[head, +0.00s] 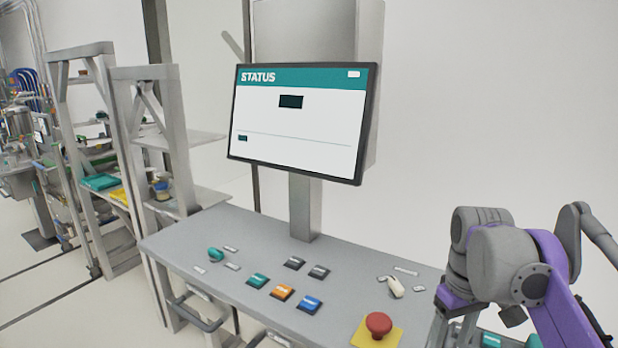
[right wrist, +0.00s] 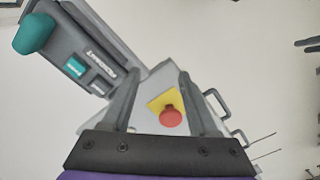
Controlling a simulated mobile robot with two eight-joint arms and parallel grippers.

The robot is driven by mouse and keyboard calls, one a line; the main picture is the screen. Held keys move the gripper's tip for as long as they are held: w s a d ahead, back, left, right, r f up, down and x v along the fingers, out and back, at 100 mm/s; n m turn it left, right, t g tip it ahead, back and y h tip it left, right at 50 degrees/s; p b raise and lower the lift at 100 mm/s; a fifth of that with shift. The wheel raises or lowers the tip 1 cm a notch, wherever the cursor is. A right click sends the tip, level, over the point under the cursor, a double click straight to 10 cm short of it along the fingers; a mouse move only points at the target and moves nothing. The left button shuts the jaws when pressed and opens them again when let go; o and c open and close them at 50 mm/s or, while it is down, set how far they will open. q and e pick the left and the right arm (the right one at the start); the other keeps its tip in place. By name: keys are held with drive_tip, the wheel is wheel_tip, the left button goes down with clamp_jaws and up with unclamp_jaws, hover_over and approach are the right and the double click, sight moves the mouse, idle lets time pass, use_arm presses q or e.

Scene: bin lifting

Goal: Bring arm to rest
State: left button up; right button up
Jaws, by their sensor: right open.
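My right arm (head: 520,265) comes in at the right side of the head view, in front of the right end of the grey console. Its gripper is not clearly visible there. In the right wrist view my right gripper (right wrist: 160,100) has its two fingers spread apart with nothing between them. A red mushroom button (right wrist: 171,117) on a yellow plate shows beyond the fingers, apart from them. My left gripper is not in view.
The grey console (head: 215,232) carries the red button (head: 379,324), a green knob (head: 216,254) and several coloured buttons. A status screen (head: 300,125) stands behind it. Shelves (head: 190,135) stand at the left. A dark pendant box (right wrist: 90,50) lies near the left finger in the wrist view.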

drive_tip(key=s+a+f+m+t, duration=0.1)
drive_tip(key=s+a+f+t, duration=0.1)
drive_tip(key=s+f, duration=0.6)
drive_tip(key=s+a+f+m+t, duration=0.1)
drive_tip(key=s+a+f+t, duration=0.2)
drive_tip(key=s+f, duration=0.5)
wheel_tip(320, 180, down, 7)
drive_tip(key=shift+a+r+m, duration=0.15)
drive_tip(key=shift+a+m, duration=0.25)
drive_tip(key=shift+a, duration=0.4)
drive_tip(key=shift+c, duration=0.2)
